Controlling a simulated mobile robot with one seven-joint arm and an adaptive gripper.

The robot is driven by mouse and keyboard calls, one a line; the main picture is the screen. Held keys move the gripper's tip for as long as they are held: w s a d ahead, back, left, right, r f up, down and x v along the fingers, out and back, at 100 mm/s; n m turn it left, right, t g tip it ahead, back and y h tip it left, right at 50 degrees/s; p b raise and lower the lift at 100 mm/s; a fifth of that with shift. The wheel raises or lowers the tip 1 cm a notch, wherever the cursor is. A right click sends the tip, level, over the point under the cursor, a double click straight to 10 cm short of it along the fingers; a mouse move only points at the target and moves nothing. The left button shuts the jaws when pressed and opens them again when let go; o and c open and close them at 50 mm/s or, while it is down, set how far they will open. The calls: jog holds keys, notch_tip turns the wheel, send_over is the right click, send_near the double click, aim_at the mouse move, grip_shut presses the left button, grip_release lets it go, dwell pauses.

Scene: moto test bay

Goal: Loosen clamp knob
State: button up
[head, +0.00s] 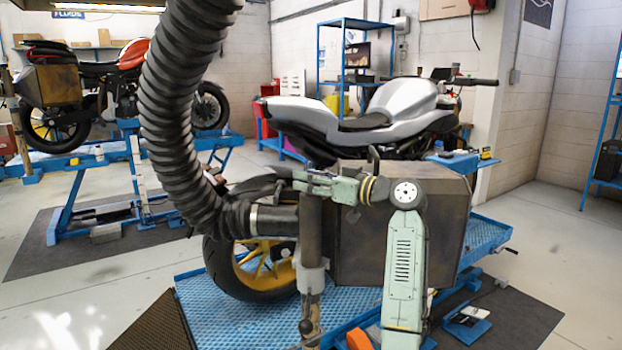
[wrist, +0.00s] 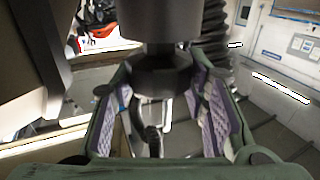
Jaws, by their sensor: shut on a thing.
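My gripper (head: 308,186) is at the upper end of an upright post (head: 311,235), beside the mouth of a thick black ribbed hose (head: 185,110). In the wrist view my gripper (wrist: 160,72) has its purple-padded fingers on either side of a dark round knob-like part (wrist: 152,76), which I take for the clamp knob. A dark cylinder (wrist: 160,22) stands directly beyond it. The fingers are shut on the knob. The exact contact points are partly hidden, and in the head view the knob cannot be told apart from the fingers and clamp.
A silver motorcycle (head: 395,105) with a dark side case (head: 350,255) stands on a blue lift (head: 205,305), close behind my arm. A red motorcycle (head: 130,55) is on another lift at left. Open floor (head: 540,235) lies at right.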

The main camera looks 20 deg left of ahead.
jog(key=o, duration=1.2)
jog(key=shift+f+m+t, duration=0.1)
jog(key=shift+m+t, duration=0.2)
jog(key=shift+t, duration=0.2)
